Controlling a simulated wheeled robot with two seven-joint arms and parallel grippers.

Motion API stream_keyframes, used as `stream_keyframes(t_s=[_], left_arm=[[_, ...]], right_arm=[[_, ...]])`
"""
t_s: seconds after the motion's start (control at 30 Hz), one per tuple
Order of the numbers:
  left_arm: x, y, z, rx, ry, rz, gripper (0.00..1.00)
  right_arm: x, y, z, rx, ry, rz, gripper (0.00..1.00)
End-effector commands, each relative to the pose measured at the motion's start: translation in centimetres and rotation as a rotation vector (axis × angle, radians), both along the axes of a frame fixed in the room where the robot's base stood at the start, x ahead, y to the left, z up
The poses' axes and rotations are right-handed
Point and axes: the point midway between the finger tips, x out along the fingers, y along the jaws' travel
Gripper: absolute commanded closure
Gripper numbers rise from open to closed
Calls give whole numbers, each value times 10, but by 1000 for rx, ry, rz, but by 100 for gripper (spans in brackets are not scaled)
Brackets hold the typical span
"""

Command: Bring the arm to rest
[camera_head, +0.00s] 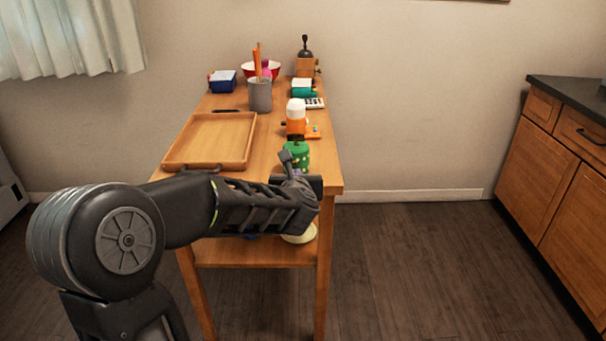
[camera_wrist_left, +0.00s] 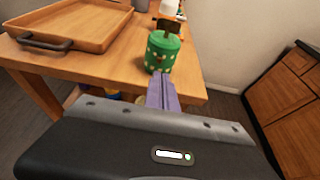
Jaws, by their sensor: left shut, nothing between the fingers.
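My left arm comes in from the lower left of the head view, and its gripper (camera_head: 292,163) is at the near end of the wooden table (camera_head: 334,180). In the left wrist view the purple-grey fingers (camera_wrist_left: 163,92) are closed together with nothing between them. A green spotted canister (camera_head: 296,154) stands upright on the table just beyond the gripper. It also shows just beyond the fingertips in the left wrist view (camera_wrist_left: 161,52); I cannot tell whether they touch it. My right gripper is not in view.
A wooden tray (camera_head: 167,160) lies on the table's left side. An orange and white item (camera_head: 296,118), a grey cup with sticks (camera_head: 260,97) and a grinder (camera_head: 305,66) stand farther back. Wooden cabinets (camera_head: 555,160) are at the right. The floor between is clear.

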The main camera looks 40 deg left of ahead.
Motion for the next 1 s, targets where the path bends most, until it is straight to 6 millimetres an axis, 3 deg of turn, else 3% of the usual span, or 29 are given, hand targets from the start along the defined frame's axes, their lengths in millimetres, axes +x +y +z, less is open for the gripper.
stream_keyframes(t_s=[0.37, 0.47, 0.63, 0.77, 0.83, 1.0], left_arm=[[0, 0, 0, 33, 26, -16, 100], [1, -2, -1, 118, 90, -63, 100], [8, -21, -10, 467, 322, -288, 100], [15, -68, -62, 876, 604, -630, 100], [12, -105, -106, 1121, 749, -877, 100], [-28, -194, -209, 1621, 895, -1462, 100]], right_arm=[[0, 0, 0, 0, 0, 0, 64], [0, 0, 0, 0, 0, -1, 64], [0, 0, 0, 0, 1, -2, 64], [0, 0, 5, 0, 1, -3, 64], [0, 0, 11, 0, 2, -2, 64], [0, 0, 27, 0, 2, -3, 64]])
